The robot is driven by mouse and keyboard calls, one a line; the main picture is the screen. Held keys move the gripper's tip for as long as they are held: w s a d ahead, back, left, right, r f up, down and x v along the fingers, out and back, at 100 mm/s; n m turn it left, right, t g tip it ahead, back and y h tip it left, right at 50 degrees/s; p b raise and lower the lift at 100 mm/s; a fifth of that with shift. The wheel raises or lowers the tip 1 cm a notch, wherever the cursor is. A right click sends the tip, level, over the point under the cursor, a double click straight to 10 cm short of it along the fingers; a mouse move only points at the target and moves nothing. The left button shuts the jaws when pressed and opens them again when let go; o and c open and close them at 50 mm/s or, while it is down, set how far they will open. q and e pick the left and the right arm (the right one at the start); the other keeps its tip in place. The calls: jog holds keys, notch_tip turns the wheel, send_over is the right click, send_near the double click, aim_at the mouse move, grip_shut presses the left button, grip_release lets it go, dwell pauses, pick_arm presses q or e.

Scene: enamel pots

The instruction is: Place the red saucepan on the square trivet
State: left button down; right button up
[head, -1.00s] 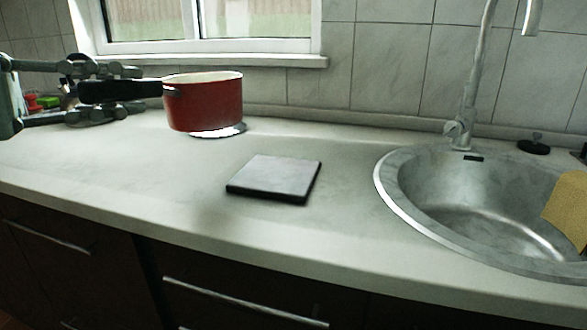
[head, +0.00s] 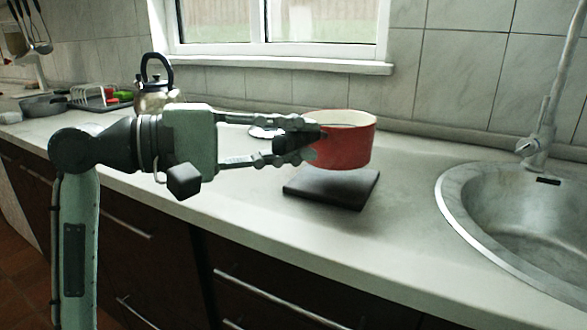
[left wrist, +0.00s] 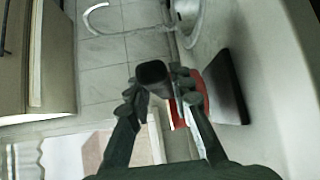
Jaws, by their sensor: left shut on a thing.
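The red saucepan (head: 348,146) is held upright in the air by its black handle. My left gripper (head: 298,142) is shut on that handle, with the pan pointing right. The square trivet (head: 331,187) is a dark flat slab on the counter, below the pan; the pan appears above its back part, with a gap between them. In the left wrist view the gripper (left wrist: 158,95) grips the dark handle, the red pan (left wrist: 190,100) is partly hidden behind the fingers, and the trivet (left wrist: 226,88) lies beside it. My right gripper is not in view.
A round metal sink (head: 520,215) with a tall tap (head: 543,125) is at the right. A kettle (head: 157,90) and a dish rack area stand at the far left. A small shiny disc (head: 264,132) lies behind the gripper. The counter right of the trivet is clear.

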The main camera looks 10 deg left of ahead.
pick_arm(q)
jog(key=shift+f, duration=0.25)
notch_tip(320, 180, down, 3)
jog(key=shift+f+b, duration=0.15)
jog(key=shift+b, duration=0.3)
jog(key=c, duration=1.3)
grip_release()
jog(key=shift+f, duration=0.1)
jog(key=shift+c, duration=0.2)
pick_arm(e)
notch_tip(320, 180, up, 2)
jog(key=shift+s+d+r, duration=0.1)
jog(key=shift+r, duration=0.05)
pick_arm(q)
jog(key=v, duration=1.2)
jog(key=shift+b, duration=0.3)
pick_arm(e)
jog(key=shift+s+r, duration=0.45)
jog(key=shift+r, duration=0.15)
